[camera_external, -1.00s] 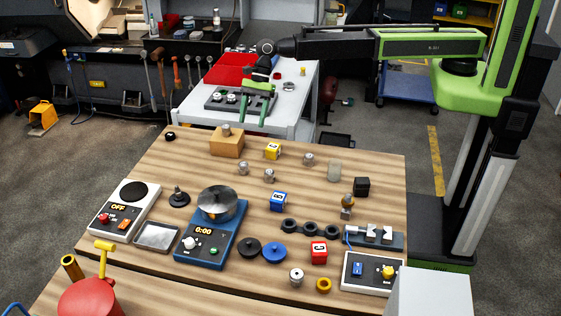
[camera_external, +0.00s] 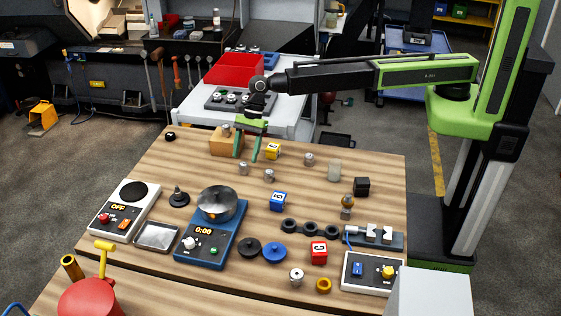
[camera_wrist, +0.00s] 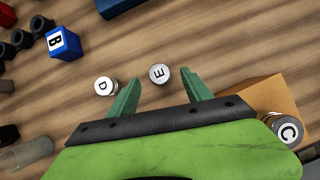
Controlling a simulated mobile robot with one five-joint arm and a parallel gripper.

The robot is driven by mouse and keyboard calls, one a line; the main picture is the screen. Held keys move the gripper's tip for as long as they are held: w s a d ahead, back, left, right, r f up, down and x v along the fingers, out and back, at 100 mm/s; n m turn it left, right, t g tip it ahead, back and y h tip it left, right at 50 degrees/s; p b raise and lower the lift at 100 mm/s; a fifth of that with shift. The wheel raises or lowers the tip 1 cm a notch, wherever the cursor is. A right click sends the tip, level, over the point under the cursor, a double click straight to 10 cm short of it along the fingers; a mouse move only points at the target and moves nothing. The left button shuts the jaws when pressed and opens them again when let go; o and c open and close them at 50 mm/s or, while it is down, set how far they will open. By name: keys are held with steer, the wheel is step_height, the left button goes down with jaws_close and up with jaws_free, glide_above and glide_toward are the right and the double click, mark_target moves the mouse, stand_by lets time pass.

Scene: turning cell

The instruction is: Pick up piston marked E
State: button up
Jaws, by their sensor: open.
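The piston marked E (camera_wrist: 159,73) is a small silver cylinder with a white lettered top, standing upright on the wooden table. In the outside view I take it to be the small metal piston (camera_external: 243,168) in front of the wooden block; its letter is not readable there. My gripper (camera_external: 245,158) is open, pointing down above and just behind it. Piston D (camera_wrist: 105,86) stands just left of E, close to the left finger. Nothing is held.
Piston C (camera_wrist: 287,128) is on the wooden block (camera_wrist: 258,92), right of the gripper in the wrist view. The blue B cube (camera_external: 278,200) and another piston (camera_external: 308,159) stand farther off.

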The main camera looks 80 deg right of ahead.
mark_target(244, 163)
steer(key=b+x, duration=0.3)
steer(key=x, duration=0.2)
steer(key=shift+b, duration=0.3)
steer(key=shift+r, duration=0.1)
steer(key=shift+c, duration=0.4)
jaws_close()
